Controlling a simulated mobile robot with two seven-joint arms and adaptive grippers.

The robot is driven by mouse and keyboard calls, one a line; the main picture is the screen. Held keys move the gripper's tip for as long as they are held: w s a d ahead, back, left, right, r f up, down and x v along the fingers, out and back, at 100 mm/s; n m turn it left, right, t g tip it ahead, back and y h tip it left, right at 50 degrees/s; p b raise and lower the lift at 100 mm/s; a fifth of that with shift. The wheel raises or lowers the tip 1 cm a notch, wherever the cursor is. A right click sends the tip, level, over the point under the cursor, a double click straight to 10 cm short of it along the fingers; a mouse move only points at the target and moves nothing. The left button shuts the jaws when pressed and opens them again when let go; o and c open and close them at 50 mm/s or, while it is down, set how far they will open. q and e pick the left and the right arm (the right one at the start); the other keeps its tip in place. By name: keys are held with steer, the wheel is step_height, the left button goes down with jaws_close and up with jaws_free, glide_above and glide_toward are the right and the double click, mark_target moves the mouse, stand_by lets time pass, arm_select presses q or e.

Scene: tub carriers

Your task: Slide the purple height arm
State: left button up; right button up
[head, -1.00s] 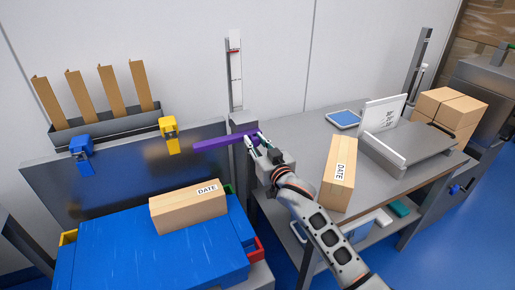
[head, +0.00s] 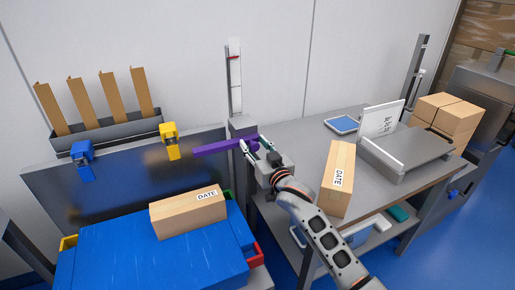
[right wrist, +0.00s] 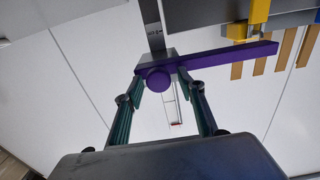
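The purple height arm (head: 215,147) sticks out sideways to the left from a grey upright post beside the blue-covered bench. In the right wrist view it shows as a purple bar (right wrist: 225,57) with a round purple knob (right wrist: 158,81) at its post end. My right gripper (head: 251,146) is at that knob end. In the right wrist view the gripper's two green fingers (right wrist: 161,78) stand on either side of the knob, with a gap visible on at least the right side. My left gripper is not in view.
A blue clamp (head: 83,160) and a yellow clamp (head: 170,141) sit on the grey back panel. A DATE carton (head: 180,217) lies on the blue surface (head: 150,258). Another carton (head: 337,172) stands on the right table (head: 300,146), near my arm. A tall scale (head: 234,85) rises behind the post.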

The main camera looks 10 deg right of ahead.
steer(key=s+d, duration=0.2)
steer(key=s, duration=0.9)
steer(key=shift+s+d, duration=0.15)
steer(key=shift+s, duration=0.2)
arm_select(q)
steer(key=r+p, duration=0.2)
steer(key=p, duration=0.1)
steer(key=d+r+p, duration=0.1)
steer(key=p, duration=0.1)
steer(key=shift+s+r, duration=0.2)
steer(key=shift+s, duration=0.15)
arm_select(e)
steer(key=s+d+f+n+g, duration=0.1)
steer(key=s+f+g, duration=0.2)
steer(key=s+f, duration=1)
steer(key=s+d+f+n+g, duration=0.1)
steer(key=s+f+g, duration=0.3)
steer(key=s+f, duration=0.8)
steer(key=s, duration=0.7)
steer(key=shift+s+f+h, duration=0.15)
steer(key=shift+f+h, duration=0.25)
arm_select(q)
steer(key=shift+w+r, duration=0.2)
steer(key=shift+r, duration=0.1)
